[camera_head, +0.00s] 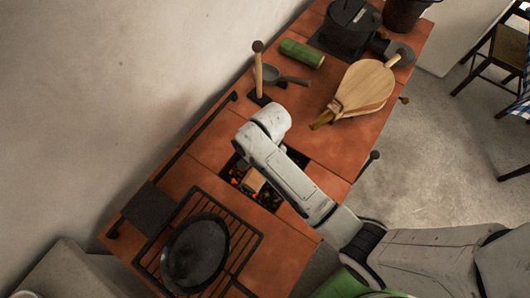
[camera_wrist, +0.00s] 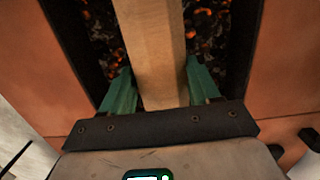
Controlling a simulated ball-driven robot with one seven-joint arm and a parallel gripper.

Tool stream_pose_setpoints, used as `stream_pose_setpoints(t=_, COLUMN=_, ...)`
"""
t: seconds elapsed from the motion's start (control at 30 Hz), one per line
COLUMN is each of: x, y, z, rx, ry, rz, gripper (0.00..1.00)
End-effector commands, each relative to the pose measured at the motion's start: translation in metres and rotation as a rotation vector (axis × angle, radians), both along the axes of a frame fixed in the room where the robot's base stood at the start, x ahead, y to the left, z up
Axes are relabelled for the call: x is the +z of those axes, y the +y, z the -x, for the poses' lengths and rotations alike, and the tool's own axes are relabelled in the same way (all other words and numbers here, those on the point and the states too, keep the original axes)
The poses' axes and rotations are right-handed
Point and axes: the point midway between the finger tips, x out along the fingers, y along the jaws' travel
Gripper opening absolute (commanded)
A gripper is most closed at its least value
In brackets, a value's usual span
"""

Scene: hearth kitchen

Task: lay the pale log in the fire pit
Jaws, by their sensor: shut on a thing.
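The pale log (camera_wrist: 152,45) is a square-edged piece of light wood. In the wrist view it lies between the two green fingers of my gripper (camera_wrist: 160,88), which is shut on it. The fire pit (camera_wrist: 213,35) shows below and around the log, with dark coals and glowing orange embers. In the head view the log (camera_head: 254,181) shows at the pit (camera_head: 238,168), beside my arm, which hides part of the pit and my gripper. I cannot tell whether the log touches the coals.
A black pan (camera_head: 195,252) sits on a grill rack (camera_head: 255,240) at the near left of the orange hearth top (camera_head: 212,150). Wooden bellows (camera_head: 366,88), a green cylinder (camera_head: 302,53) and a small grey pan (camera_head: 270,75) lie farther back. The wall runs along the left.

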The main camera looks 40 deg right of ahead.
Motion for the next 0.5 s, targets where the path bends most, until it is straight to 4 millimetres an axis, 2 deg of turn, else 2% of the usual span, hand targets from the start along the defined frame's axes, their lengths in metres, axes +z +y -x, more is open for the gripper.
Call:
stream_pose_setpoints(t=0.1, x=-0.018, y=0.000, z=0.000, rx=-0.001, ry=0.003, rz=0.000, gripper=0.19)
stream_pose_setpoints(t=0.2, x=-0.028, y=0.000, z=0.000, rx=0.000, ry=0.001, rz=0.000, gripper=0.19)
stream_pose_setpoints(t=0.5, x=-0.031, y=0.000, z=-0.001, rx=0.001, ry=-0.001, rz=0.000, gripper=0.19)
